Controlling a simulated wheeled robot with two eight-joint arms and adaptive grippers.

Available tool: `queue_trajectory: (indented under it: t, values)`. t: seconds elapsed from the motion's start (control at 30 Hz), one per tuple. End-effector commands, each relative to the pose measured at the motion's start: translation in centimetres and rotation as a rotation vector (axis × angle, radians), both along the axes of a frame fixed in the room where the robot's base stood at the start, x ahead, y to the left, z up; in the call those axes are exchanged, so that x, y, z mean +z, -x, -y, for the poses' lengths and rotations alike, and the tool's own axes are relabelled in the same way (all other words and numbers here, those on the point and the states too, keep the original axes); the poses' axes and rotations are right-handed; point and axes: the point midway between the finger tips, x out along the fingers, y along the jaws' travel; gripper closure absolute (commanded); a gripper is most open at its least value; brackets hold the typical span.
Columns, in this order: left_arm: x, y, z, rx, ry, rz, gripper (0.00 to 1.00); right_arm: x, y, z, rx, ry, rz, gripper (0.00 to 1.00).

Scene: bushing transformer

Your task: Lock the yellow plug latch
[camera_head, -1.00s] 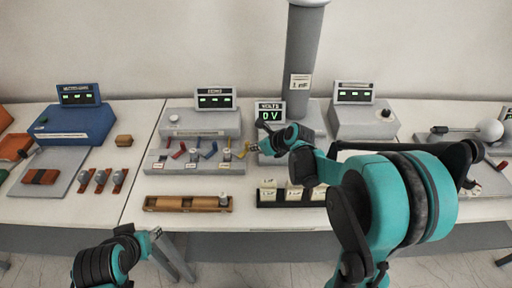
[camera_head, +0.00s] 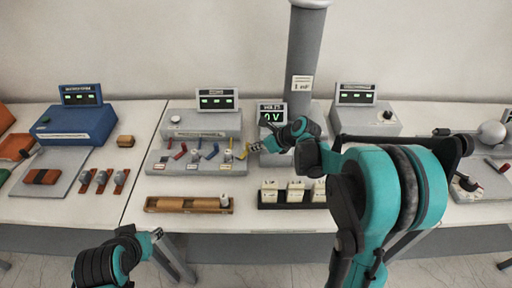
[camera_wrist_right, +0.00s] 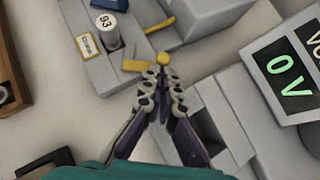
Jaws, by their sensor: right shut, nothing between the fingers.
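The yellow latch (camera_head: 242,153) is at the right end of a grey block (camera_head: 207,168) with a row of coloured levers. In the right wrist view its round yellow knob (camera_wrist_right: 163,58) shows just beyond my fingertips, with a flat yellow piece (camera_wrist_right: 135,66) beside it. A grey plug marked 93 (camera_wrist_right: 107,32) stands upright in the block left of the latch. My right gripper (camera_wrist_right: 156,76) is shut and empty, its tips close to the knob; contact cannot be told. It also shows in the head view (camera_head: 256,147). My left gripper (camera_head: 156,235) hangs low before the table; its jaws are unclear.
A display reading 0 V (camera_head: 271,113) stands behind my right gripper, by a grey column (camera_head: 305,60). A black rack with white blocks (camera_head: 295,192) and a wooden tray (camera_head: 188,204) lie in front. Red and blue levers are left of the latch.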

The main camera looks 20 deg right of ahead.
Motion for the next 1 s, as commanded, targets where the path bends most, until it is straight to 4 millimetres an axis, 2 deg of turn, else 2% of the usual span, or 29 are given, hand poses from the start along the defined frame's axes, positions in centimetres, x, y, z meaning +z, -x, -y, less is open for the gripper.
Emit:
queue_trajectory:
  t: [0.6, 1.0]
  values:
    - [0.2, 0.0, 0.0, 0.000, 0.000, 0.000, 0.60, 0.0, -2.3, -0.4, 0.418, -0.001, 0.000, 1.00]
    - [0.2, 0.0, 0.0, 0.000, 0.000, 0.000, 0.60, 0.0, -2.1, -0.6, 0.426, 0.000, 0.000, 1.00]
